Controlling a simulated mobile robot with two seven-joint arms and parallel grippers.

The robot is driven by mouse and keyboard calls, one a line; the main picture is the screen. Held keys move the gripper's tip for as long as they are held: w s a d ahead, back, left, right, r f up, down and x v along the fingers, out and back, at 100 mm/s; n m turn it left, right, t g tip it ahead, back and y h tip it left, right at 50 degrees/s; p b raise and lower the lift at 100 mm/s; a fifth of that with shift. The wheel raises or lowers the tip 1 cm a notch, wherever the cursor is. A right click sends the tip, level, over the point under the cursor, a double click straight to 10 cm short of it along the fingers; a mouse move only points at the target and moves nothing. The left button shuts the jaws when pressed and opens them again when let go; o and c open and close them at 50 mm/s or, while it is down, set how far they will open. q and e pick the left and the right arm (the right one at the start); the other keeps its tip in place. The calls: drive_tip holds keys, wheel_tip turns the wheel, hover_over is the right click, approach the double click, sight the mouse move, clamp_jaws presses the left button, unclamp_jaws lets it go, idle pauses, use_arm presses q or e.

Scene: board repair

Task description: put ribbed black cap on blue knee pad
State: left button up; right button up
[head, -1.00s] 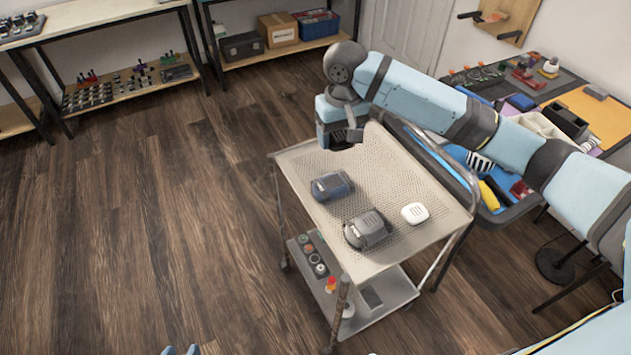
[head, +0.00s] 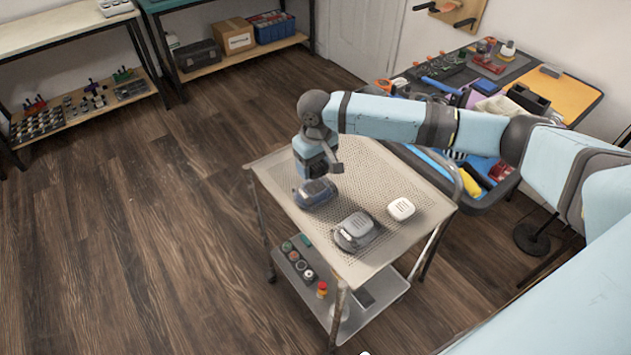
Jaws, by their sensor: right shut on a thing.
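The blue knee pad (head: 312,197) lies on the perforated top of the metal cart, towards its left side. My right gripper (head: 321,176) points down right above the pad, at its back edge in the picture. It is shut on a small dark thing, taken to be the ribbed black cap, which is mostly hidden by the gripper and hard to make out. I cannot tell whether the cap touches the pad. My left gripper is not in view.
A grey knee pad (head: 354,232) and a white rounded thing (head: 401,209) lie on the cart top (head: 375,180) beside the blue pad. The lower shelf (head: 385,300) holds small parts. A crowded workbench and a blue-lined bin (head: 447,193) stand to the right.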

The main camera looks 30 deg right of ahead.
sight(315, 187)
drive_tip(key=shift+f, duration=0.85)
wheel_tip(315, 187, down, 4)
drive_tip(key=shift+f+b, duration=0.2)
drive_tip(key=shift+b, duration=0.15)
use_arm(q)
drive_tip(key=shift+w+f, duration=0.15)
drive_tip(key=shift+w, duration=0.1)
use_arm(e)
drive_tip(key=o, duration=0.9)
drive_tip(key=shift+f, duration=0.1)
wheel_tip(315, 187, up, 12)
drive_tip(key=shift+f+p, duration=0.2)
drive_tip(key=shift+p, duration=0.6)
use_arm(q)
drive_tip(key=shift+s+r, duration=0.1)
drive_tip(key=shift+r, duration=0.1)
use_arm(e)
drive_tip(key=shift+r, duration=0.4)
